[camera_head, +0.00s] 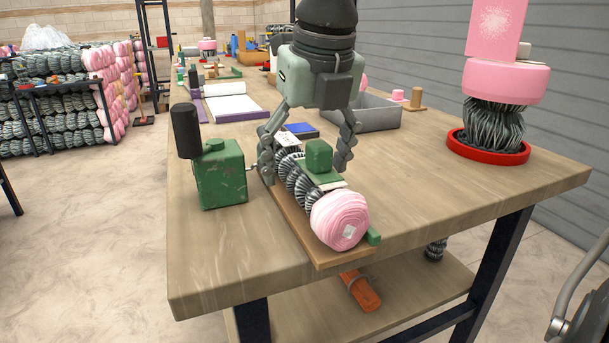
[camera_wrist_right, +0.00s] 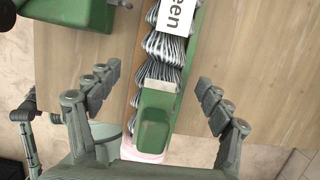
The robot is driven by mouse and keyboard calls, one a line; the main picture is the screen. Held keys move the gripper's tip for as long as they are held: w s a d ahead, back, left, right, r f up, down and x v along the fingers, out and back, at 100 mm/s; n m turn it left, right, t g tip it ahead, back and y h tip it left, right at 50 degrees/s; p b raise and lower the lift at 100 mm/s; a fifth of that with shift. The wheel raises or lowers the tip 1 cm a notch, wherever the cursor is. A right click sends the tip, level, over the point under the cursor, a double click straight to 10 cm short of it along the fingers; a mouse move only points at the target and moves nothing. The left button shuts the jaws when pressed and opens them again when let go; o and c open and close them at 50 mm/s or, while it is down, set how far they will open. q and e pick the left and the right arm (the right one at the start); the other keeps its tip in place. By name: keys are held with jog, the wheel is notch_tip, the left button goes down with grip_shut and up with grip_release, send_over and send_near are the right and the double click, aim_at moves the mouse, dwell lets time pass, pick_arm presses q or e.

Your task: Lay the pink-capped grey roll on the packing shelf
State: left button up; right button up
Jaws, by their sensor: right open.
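The pink-capped grey roll (camera_head: 338,221) lies on a narrow wooden board (camera_head: 283,208) on the table, its pink end toward the near edge. In the right wrist view its grey wire coils (camera_wrist_right: 165,55) run up the middle, partly under a white label ending in "een". A green block (camera_head: 319,156) sits on top of the roll. My right gripper (camera_head: 305,165) is above the roll and open, with one finger on each side. It holds nothing. My left gripper is not in view. I cannot tell which surface is the packing shelf.
A green box with a black handle (camera_head: 220,173) stands left of the roll. A red tray (camera_head: 488,150) with an upright pink-and-grey roll is at right. A grey bin (camera_head: 370,112) is behind. Stacked rolls (camera_head: 60,105) fill the far left. The table's front left is bare.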

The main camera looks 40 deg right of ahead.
jog(key=shift+w+f, duration=0.1)
jog(key=shift+f, duration=0.15)
grip_shut()
jog(key=shift+r, duration=0.15)
